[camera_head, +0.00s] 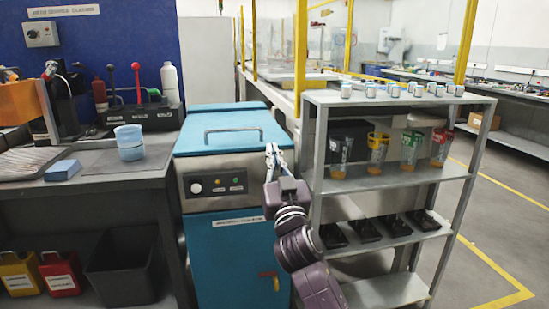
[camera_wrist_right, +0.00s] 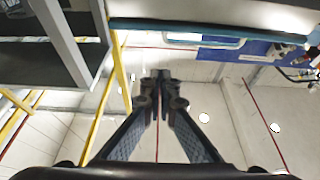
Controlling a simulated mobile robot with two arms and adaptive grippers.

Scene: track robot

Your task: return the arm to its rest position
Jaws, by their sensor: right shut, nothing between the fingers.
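My right arm (camera_head: 298,245) rises from the bottom of the head view, purple-grey, in front of the gap between the blue machine (camera_head: 228,165) and the grey shelf unit (camera_head: 392,180). Its gripper (camera_head: 272,150) points up in front of the machine's lid, near the lid's right edge. The fingers are shut with nothing between them. In the right wrist view the fingertips (camera_wrist_right: 161,78) meet at the middle, with the ceiling behind. I cannot tell whether the gripper touches the machine. My left gripper does not show.
A workbench (camera_head: 100,185) with a light-blue cup (camera_head: 129,142) and a blue block (camera_head: 63,170) stands on the left. The shelf unit holds small jars, several cups (camera_head: 378,147) and dark trays (camera_head: 365,230). Open floor (camera_head: 500,215) with yellow lines lies on the right.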

